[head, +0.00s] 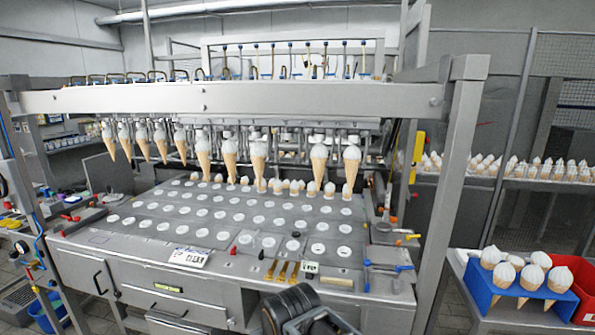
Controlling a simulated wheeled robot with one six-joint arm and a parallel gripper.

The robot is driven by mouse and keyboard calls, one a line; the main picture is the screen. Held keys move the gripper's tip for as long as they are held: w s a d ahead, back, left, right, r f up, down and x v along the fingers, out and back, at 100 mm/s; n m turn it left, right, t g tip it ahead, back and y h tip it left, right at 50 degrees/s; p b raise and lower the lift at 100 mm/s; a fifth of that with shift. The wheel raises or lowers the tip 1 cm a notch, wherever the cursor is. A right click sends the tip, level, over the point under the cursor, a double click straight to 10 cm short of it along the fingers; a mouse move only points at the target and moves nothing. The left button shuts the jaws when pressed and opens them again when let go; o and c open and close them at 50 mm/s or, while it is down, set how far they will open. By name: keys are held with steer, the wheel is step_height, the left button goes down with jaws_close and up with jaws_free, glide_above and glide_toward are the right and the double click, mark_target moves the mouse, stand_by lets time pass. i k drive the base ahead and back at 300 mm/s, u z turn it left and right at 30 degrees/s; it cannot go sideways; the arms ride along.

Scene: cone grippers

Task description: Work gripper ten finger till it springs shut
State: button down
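A row of machine cone grippers (285,140) hangs under the long steel beam. Several hold white-topped cones point down, among them a cone at the left end (108,143) and one at the right end (351,165). There is a gap in the row right of the middle, between the cone (258,160) and the cone (318,165). The single fingers are too small to tell open from shut, and I see no readable number for gripper ten. Dark parts of my arm, probably with my gripper (300,312), show at the bottom centre, in front of the machine and well below the row. Its fingers cannot be made out.
A steel plate with rows of round holes (240,222) lies below the cones. Its front edge carries a label (190,256) and brass-coloured parts (282,270). A steel post (450,200) stands at right. A blue cone holder (515,290) and red bin (575,280) stand beyond it.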

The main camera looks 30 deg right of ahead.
mark_target(276, 130)
steer(key=z, duration=0.1)
steer(key=k, duration=0.65)
steer(key=u, duration=0.85)
steer(key=i, duration=1.45)
steer(key=z, duration=0.75)
